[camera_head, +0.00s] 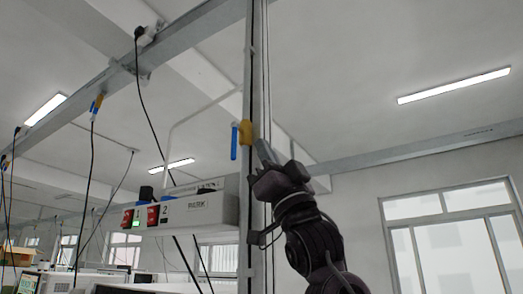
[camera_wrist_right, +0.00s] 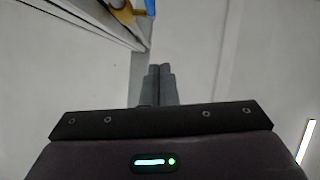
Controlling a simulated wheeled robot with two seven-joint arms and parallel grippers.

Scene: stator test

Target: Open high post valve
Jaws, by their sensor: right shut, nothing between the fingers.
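The high post valve (camera_head: 246,133) sits on the vertical post, with a yellow body and a blue handle (camera_head: 234,141) hanging downward on its left side. My right gripper (camera_head: 264,150) is shut and empty, just to the right of the valve and slightly below it, pointing up; it looks apart from it. In the right wrist view the closed fingers (camera_wrist_right: 160,75) point up the picture. The yellow valve body (camera_wrist_right: 124,12) and a bit of the blue handle (camera_wrist_right: 150,6) show at the top edge, cut off by the frame. My left gripper is out of view.
The grey post (camera_head: 257,75) runs vertically beside my right arm. A grey switch box (camera_head: 210,212) with two red switches is mounted left of the post, below the valve. Cables hang from the overhead beam (camera_head: 110,80) at left. The space right of my arm is open.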

